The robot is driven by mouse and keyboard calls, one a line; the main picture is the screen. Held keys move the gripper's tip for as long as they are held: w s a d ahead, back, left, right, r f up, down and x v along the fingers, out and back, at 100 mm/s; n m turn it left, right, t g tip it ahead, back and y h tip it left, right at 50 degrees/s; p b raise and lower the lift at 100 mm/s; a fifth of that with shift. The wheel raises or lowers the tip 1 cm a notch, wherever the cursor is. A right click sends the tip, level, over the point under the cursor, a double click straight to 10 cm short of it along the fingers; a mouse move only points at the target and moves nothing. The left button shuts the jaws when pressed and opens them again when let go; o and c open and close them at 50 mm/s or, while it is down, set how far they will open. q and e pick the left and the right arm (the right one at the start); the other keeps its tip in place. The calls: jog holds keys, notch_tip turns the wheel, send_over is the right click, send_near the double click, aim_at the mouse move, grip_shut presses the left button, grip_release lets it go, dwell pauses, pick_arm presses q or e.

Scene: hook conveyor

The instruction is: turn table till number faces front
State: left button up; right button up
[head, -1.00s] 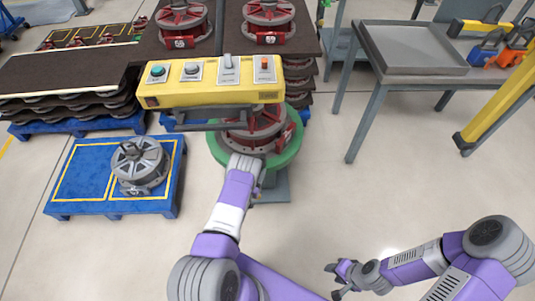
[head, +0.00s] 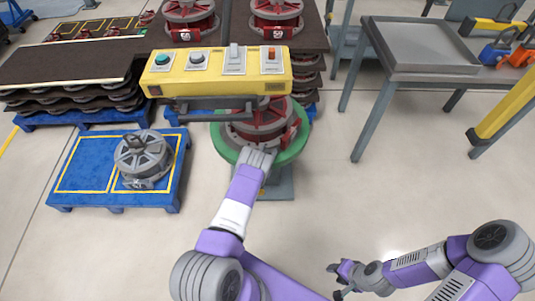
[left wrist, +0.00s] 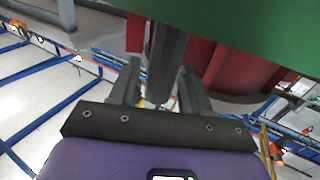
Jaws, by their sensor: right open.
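The round green turntable (head: 225,150) stands ahead of me, partly behind a yellow control box. A red and grey wheel-shaped part (head: 262,128) sits on it. I see no number on its visible side; the control box and my gripper hide some of it. My left gripper (head: 262,154) is at the turntable's near rim. In the left wrist view its fingers (left wrist: 160,90) are apart, with a dark grey bar (left wrist: 167,55) showing between them and the green underside (left wrist: 260,25) above. Contact with the bar is unclear. My right gripper (head: 340,280) is open and empty over the floor at lower right.
The yellow control box (head: 215,84) with buttons hangs over the turntable's far side. A blue pallet (head: 85,170) with a grey wheel part (head: 143,158) stands at left. Numbered red parts stand on the stack behind. A grey table (head: 425,70) is at right. Floor at right is clear.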

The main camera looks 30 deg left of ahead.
pick_arm(q)
grip_shut()
jog(key=shift+s+a, duration=0.1)
jog(key=shift+a, duration=0.05)
